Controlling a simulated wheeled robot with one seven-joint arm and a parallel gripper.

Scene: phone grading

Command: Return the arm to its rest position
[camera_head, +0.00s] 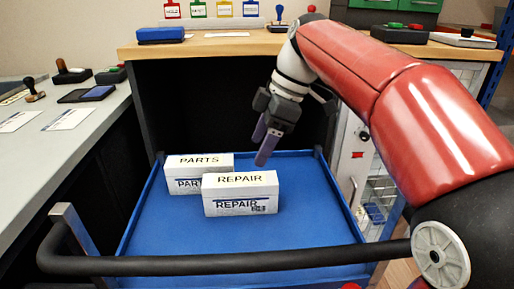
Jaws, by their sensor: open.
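My gripper (267,150) hangs from my red arm above the blue cart tray (190,235), near its back edge. It points down and holds nothing that I can see. The fingers overlap from this angle, so the gap between them is hard to make out. A white box marked REPAIR (240,194) stands in the tray, in front of and below my gripper, apart from it. A white box marked PARTS (185,175) stands behind it to the left, partly hidden by the REPAIR box.
A wooden counter (215,47) stands behind the cart, with a blue box (160,35) and stamps on it. A grey counter (75,140) with stamps and cards runs along the left. The cart's black handle (220,263) crosses the front. The tray's front part is clear.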

